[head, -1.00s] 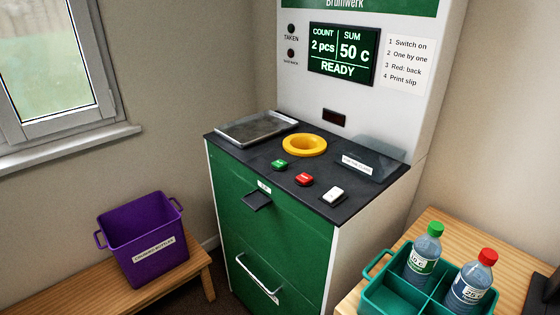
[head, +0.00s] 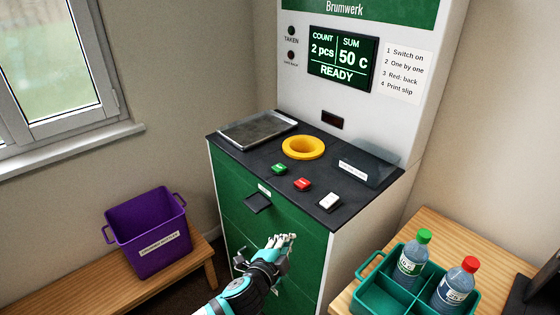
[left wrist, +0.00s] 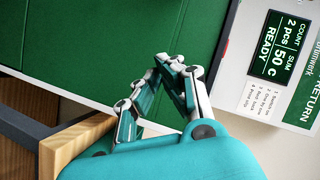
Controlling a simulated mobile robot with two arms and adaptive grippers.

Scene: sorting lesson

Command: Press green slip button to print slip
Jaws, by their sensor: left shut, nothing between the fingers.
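The green slip button (head: 279,169) sits on the dark counter of the return machine, left of a red button (head: 302,184) and a white switch (head: 329,202). The display (head: 342,58) reads 2 pcs, 50 c, READY. A dark slip outlet (head: 257,202) is on the green front below the counter. My left gripper (head: 288,239) is in front of the green front panel, below and apart from the buttons. In the left wrist view its fingers (left wrist: 172,62) are shut and empty against the green panel behind. My right gripper is not in view.
A yellow ring opening (head: 303,147) and a metal tray (head: 257,130) are on the counter behind the buttons. A teal crate (head: 385,299) with two bottles stands on a wooden table at right. A purple bin (head: 124,242) stands on a bench at left.

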